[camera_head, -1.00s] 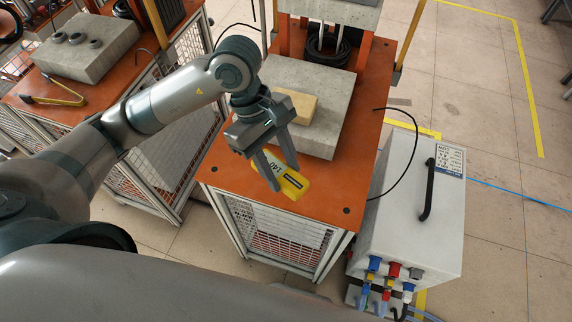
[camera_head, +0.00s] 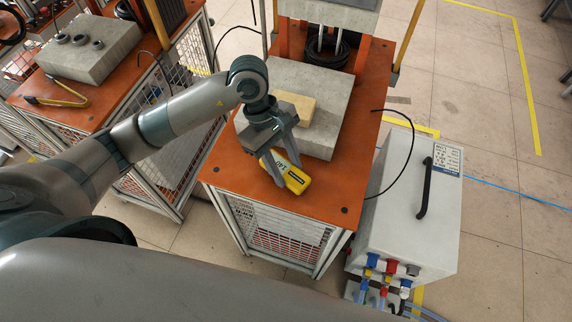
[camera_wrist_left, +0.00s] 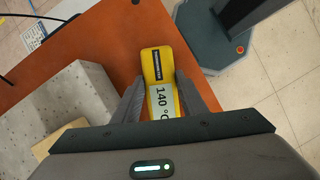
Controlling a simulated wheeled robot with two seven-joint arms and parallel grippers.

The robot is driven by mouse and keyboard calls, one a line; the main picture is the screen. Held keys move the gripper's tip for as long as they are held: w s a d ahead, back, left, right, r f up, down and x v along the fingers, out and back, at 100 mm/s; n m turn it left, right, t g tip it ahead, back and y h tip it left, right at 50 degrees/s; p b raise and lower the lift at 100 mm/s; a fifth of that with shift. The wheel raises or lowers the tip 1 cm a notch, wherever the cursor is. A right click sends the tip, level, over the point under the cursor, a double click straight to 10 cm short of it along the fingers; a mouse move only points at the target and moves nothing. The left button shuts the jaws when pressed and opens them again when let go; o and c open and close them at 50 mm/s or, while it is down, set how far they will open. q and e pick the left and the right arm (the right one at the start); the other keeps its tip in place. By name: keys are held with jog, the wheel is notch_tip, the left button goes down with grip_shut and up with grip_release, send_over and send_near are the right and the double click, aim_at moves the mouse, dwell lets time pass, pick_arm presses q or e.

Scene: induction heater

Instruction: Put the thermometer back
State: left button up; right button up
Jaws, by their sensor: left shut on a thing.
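The thermometer (camera_head: 291,179) is yellow with a pale display and lies at the front part of the orange table top (camera_head: 235,180). In the left wrist view the thermometer (camera_wrist_left: 158,68) shows its display reading 140 °C. My left gripper (camera_head: 279,165) has its fingers on either side of the thermometer's display end and is shut on it. The fingers (camera_wrist_left: 158,97) cover its sides in the left wrist view. I cannot tell whether the thermometer touches the table. My right gripper is not in view.
A grey concrete slab (camera_head: 325,125) with a tan block (camera_head: 300,108) on it stands just behind the gripper. A grey cabinet (camera_head: 405,200) with a black handle stands to the right, with a black cable beside it. Another orange table (camera_head: 75,112) stands at the left.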

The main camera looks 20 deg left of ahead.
pick_arm(q)
jog(key=shift+f, duration=0.5)
jog(key=shift+f, duration=0.15)
jog(key=o, duration=1.1)
jog(key=shift+r, duration=0.25)
